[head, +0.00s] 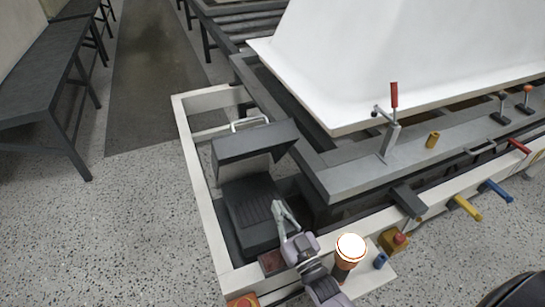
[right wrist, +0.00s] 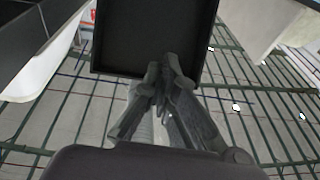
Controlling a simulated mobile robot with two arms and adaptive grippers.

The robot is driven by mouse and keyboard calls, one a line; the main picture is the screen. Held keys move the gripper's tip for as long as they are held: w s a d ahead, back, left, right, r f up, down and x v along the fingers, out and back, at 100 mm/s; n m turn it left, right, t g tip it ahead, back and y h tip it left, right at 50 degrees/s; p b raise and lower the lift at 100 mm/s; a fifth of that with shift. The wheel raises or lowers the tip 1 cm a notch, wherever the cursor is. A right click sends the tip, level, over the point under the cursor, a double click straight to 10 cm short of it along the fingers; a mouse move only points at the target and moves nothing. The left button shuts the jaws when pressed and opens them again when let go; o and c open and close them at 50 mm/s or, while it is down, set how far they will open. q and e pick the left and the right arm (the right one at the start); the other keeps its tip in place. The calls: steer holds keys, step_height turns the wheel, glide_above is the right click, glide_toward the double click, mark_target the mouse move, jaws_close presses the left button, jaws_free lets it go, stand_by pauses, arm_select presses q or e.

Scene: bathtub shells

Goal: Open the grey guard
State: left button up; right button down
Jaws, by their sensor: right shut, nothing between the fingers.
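The dark grey guard (head: 254,140) is a boxy hood with a pale handle (head: 249,123) on its far side. It stands tilted above a dark ribbed pedal (head: 256,212) inside the pale frame. My right gripper (head: 278,207) is shut and empty, over the right side of the pedal and on the near side of the guard. In the right wrist view its fingertips (right wrist: 164,72) are together in front of a dark rimmed panel (right wrist: 150,32); I cannot tell whether they touch it. My left gripper is not in view.
A lit lamp (head: 351,247) stands right of my right wrist. A grey rail with a red-handled clamp (head: 391,125) and a white tub shell (head: 400,50) lie to the right. Coloured levers (head: 467,208) line the frame.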

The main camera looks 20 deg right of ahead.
step_height(320, 180, up, 3)
steer(key=s+d+m+t+h, duration=0.1)
steer(key=s+d+t, duration=0.1)
steer(key=t, duration=0.2)
glide_toward(247, 148)
steer(key=w+d+r, duration=0.3)
steer(key=w+d, duration=0.2)
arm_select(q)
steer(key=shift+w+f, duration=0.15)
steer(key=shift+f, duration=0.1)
arm_select(e)
steer(key=shift+w+d, duration=0.2)
steer(key=shift+r, duration=0.1)
